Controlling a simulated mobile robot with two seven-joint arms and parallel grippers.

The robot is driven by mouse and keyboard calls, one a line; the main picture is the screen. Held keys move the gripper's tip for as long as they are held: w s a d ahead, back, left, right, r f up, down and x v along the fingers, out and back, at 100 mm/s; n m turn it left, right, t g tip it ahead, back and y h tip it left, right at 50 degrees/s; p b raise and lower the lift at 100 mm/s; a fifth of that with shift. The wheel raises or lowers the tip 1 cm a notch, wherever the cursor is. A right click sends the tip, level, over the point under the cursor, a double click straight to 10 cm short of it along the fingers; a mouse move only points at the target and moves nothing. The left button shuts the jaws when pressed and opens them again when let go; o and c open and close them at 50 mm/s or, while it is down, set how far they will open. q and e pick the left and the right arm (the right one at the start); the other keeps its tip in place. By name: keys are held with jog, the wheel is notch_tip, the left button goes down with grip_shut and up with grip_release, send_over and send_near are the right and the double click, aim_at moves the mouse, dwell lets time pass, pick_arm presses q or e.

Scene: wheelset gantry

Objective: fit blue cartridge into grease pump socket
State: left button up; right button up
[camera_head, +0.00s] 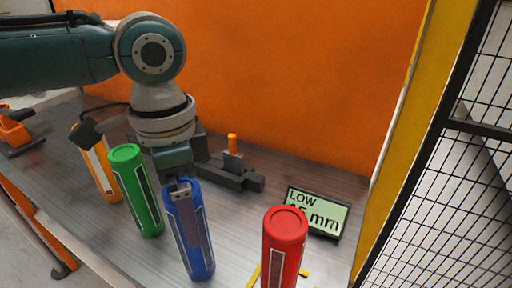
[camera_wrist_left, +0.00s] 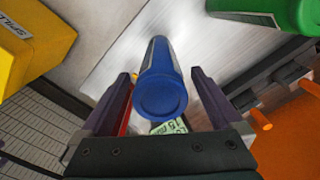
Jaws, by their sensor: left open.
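The blue cartridge (camera_head: 190,235) stands upright on the metal bench, below my left gripper (camera_head: 180,182). In the left wrist view the blue cartridge (camera_wrist_left: 160,85) lies between the two spread fingers of my left gripper (camera_wrist_left: 161,78), with a gap visible beside its near end. The gripper is open. A dark grey block assembly with an orange pin (camera_head: 232,145) lies behind the cartridge, partly hidden by my arm. I cannot tell whether it holds the grease pump socket. My right gripper is not in view.
A green cartridge (camera_head: 137,190) stands close left of the blue one, an orange cartridge (camera_head: 100,172) farther left. A red cartridge (camera_head: 285,243) stands at the front right. A display (camera_head: 317,212) reading LOW lies behind it. An orange wall (camera_head: 290,80) and mesh fence (camera_head: 480,180) bound the bench.

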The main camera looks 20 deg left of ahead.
pick_arm(q)
grip_shut()
dwell(0.8)
